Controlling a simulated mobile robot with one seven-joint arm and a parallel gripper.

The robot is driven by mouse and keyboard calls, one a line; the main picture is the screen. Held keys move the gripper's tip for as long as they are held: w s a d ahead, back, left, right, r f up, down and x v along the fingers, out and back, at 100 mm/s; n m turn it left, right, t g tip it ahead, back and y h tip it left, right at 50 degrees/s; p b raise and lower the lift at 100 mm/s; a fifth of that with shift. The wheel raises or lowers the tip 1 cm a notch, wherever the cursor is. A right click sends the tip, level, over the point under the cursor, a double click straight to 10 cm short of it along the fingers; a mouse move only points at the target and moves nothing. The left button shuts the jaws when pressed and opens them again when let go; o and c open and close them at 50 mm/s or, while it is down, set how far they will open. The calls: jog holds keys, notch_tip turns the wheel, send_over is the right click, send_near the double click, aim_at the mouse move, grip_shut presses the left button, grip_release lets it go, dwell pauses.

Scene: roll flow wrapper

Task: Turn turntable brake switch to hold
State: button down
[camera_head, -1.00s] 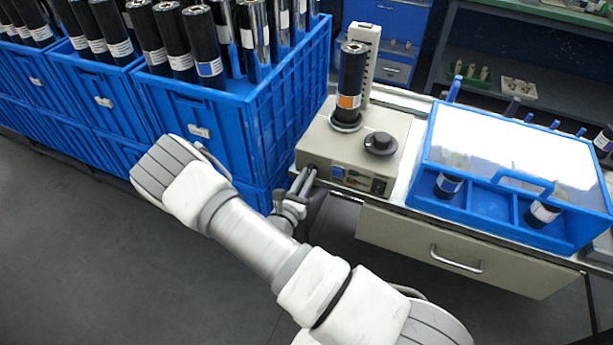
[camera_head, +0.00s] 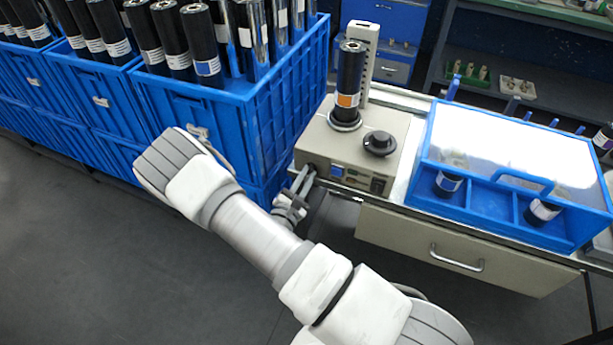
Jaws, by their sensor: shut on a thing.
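The turntable unit is a beige box (camera_head: 330,150) on the workbench. A black roll with an orange label (camera_head: 348,85) stands upright on its round plate, and a dark round knob (camera_head: 380,143) sits on top at the right. The front panel (camera_head: 350,176) has a blue switch (camera_head: 337,170) and a dark switch (camera_head: 378,185) at its right end. My gripper (camera_head: 305,178) is at the left end of the front panel, its fingers close together on a small part there. The fingers hide that part, so I cannot tell its position.
Blue crates (camera_head: 240,120) full of black rolls stand close at the left of my gripper. A blue tray with a clear lid (camera_head: 500,205) is on the bench at the right. A drawer (camera_head: 470,255) is below. The floor in front is clear.

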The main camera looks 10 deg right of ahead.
jog(key=shift+f, duration=0.1)
jog(key=c, duration=0.9)
grip_release()
jog(key=shift+o, duration=0.2)
jog(key=v, duration=1.7)
jog(key=shift+s+a+p, duration=0.15)
jog(key=shift+p, duration=0.25)
